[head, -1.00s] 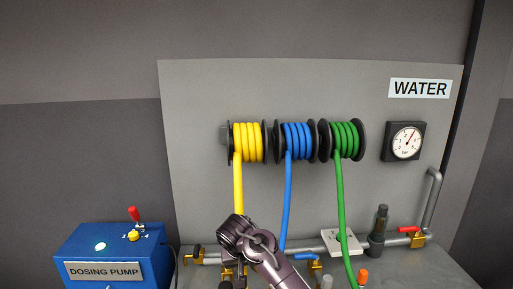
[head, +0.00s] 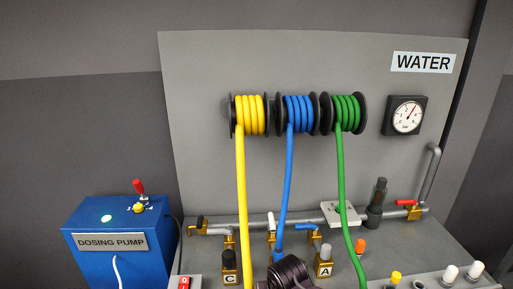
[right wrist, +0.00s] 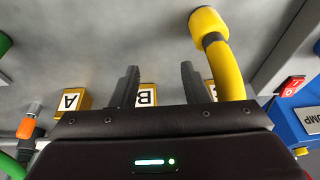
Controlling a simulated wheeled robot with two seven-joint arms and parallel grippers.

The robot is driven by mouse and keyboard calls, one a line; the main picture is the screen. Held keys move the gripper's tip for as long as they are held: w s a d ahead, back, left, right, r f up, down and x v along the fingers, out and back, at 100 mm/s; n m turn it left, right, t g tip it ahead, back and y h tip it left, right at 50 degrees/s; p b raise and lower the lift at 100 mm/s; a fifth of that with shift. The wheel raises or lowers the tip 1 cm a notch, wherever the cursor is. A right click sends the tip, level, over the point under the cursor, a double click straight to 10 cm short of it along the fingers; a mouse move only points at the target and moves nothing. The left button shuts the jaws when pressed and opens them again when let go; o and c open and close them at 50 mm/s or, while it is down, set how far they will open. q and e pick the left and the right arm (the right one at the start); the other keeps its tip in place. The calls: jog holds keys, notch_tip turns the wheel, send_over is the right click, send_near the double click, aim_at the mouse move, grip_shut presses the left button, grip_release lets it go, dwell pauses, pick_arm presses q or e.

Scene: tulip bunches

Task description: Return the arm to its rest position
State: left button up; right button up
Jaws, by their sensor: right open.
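My right gripper (right wrist: 160,82) is open in the right wrist view, its two dark fingers apart with nothing held between them. Beyond the fingers is a brass block marked B (right wrist: 147,95). The yellow hose (right wrist: 231,72) with its yellow end (right wrist: 207,24) runs beside the fingers, apart from them. In the head view only a dark purple part of my arm (head: 284,272) shows at the bottom, in front of the bench; its gripper is hidden there. My left arm and gripper are not in view.
Yellow, blue and green hose reels (head: 298,114) hang on the grey panel. A pipe with valves (head: 215,231) runs along the bench. Blocks marked C (head: 230,279) and A (head: 324,269) stand near my arm. The blue dosing pump (head: 117,240) is at left.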

jog(key=s+d+r, duration=0.1)
jog(key=s+d, duration=0.6)
jog(key=s, duration=0.3)
jog(key=s+d+r, duration=0.2)
jog(key=s+d, duration=0.6)
jog(key=s, duration=0.3)
notch_tip(320, 180, down, 34)
jog(key=s+g+b, duration=0.1)
jog(key=s+b, duration=0.1)
jog(key=b, duration=0.1)
jog(key=s+d+f+g+b, duration=0.1)
jog(key=s+d+f, duration=0.2)
jog(key=s+f, duration=1.5)
jog(key=shift+s+n+g+h, duration=0.3)
jog(key=shift+s+n+h, duration=0.1)
jog(key=shift+s, duration=0.2)
jog(key=shift+d+f, duration=0.1)
